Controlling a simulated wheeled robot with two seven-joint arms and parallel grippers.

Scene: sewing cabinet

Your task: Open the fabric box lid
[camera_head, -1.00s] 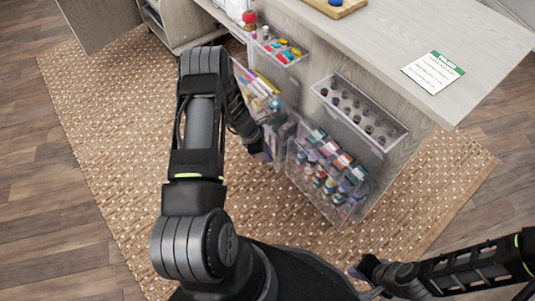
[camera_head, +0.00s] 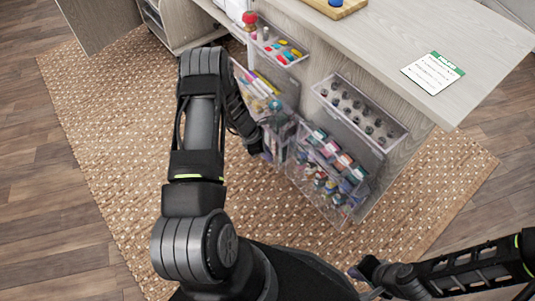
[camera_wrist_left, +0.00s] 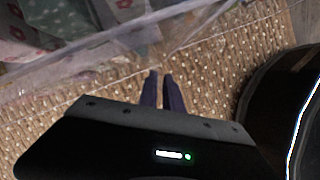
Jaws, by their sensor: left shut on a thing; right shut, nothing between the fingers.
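The fabric box (camera_head: 279,143) is a clear bin low on the cabinet's side, left of the thread bins, partly hidden behind my left arm. Patterned fabric (camera_wrist_left: 50,35) shows through clear plastic in the left wrist view. My left gripper (camera_wrist_left: 161,74) is shut with its fingertips at a clear plastic edge, which seems to be the lid (camera_wrist_left: 130,50). The thin grip itself is hard to make out. In the head view my left gripper (camera_head: 266,153) is at the box's front left. My right gripper (camera_head: 356,273) is shut and empty at the bottom, away from the box.
Clear bins with paint bottles (camera_head: 325,172), dark small items (camera_head: 360,112) and markers (camera_head: 256,90) hang nearby on the cabinet. A note card (camera_head: 432,72) lies on the tabletop. The woven rug (camera_head: 120,150) is bare to the left.

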